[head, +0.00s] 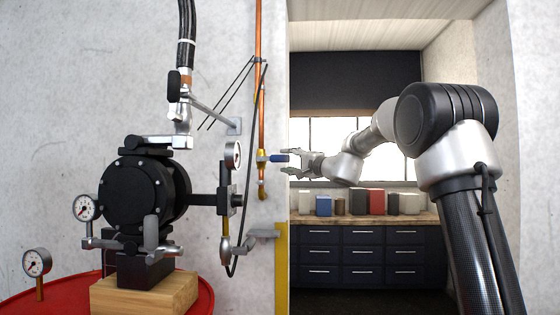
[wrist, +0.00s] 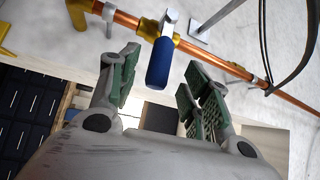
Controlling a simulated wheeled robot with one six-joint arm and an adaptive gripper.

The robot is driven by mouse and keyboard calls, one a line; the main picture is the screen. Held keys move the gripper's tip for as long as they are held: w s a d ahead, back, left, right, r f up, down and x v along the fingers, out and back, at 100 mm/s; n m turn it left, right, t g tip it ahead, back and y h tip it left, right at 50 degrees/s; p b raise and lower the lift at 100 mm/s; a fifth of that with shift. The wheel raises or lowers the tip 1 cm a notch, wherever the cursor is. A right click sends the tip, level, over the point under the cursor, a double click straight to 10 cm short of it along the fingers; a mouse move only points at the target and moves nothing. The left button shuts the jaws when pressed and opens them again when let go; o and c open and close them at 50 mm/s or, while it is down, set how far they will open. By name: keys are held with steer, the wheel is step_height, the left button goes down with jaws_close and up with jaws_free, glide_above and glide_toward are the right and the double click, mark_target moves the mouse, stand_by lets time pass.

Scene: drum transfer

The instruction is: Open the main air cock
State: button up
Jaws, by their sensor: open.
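The main air cock shows as a brass valve body with a blue lever handle (head: 279,158) on a vertical copper pipe (head: 261,90) by the wall corner. In the head view the handle points right, out from the pipe. In the wrist view the blue handle (wrist: 159,62) hangs across the pipe line from a metal stem on the brass valve body (wrist: 147,29). My gripper (head: 286,161) is open and empty close to the handle. In the wrist view its two green-padded fingers (wrist: 155,85) stand on either side of the handle's end, with gaps to both sides.
A black pump (head: 137,195) on a wooden block (head: 143,293) stands on a red drum (head: 190,299) at left, with gauges and levers. A black hose (wrist: 291,52) runs near the pipe. A drawer cabinet (head: 345,255) with containers is behind my arm.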

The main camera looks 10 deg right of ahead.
mark_target(283, 159)
steer(key=x, duration=0.5)
steer(key=shift+w+a, duration=0.15)
steer(key=shift+w, duration=0.1)
jaws_close()
